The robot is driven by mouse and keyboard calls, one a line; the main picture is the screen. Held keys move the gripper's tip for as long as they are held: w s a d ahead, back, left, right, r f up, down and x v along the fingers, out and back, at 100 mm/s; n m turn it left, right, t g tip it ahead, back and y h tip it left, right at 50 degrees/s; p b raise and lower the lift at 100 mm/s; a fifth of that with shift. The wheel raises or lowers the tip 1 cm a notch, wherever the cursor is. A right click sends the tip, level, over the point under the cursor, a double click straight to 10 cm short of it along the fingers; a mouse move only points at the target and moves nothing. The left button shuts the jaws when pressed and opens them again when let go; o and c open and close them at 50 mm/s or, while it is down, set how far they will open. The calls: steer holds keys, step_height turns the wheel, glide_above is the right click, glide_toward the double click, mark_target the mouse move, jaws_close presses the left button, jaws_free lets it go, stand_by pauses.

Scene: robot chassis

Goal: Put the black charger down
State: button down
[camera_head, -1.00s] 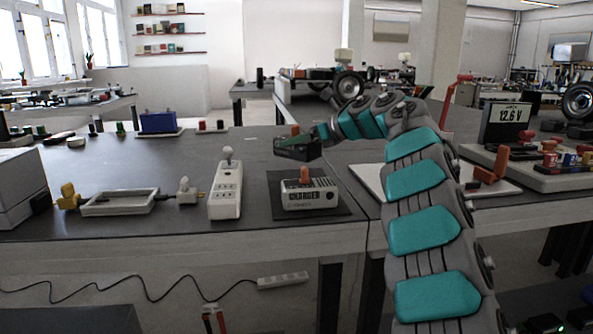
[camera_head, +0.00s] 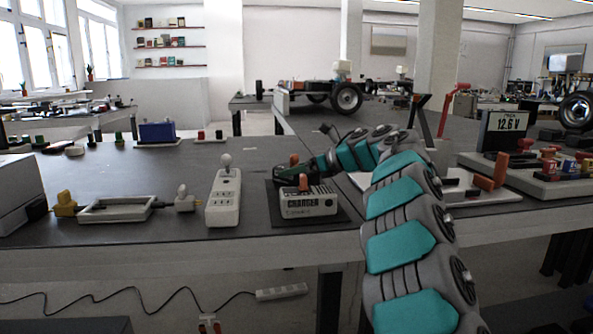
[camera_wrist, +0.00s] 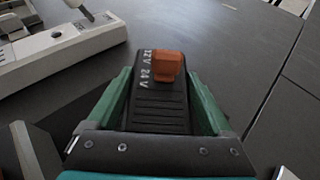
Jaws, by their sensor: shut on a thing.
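The black charger (camera_wrist: 158,98) has an orange knob and "12V 24V" marks. My gripper (camera_wrist: 158,85) is shut on it, with a green finger along each side in the wrist view. In the head view the black charger (camera_head: 288,172) is low, just behind the white charger (camera_head: 308,203), which partly hides it. Its underside is hidden, so I cannot tell whether it touches the surface. The white charger, with its own orange knob, sits on a dark mat (camera_head: 344,216) on the grey workbench (camera_head: 150,172).
A white power strip (camera_head: 223,200) with a plug lies left of the mat; it also shows in the wrist view (camera_wrist: 55,50). A white tray (camera_head: 118,209) is farther left. A board with a "12.6 V" display (camera_head: 506,122) stands at right.

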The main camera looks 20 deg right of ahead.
jaws_free()
steer(key=shift+f, duration=0.1)
steer(key=shift+r, duration=0.2)
steer(key=v, duration=1.2)
steer(key=shift+b, duration=0.35)
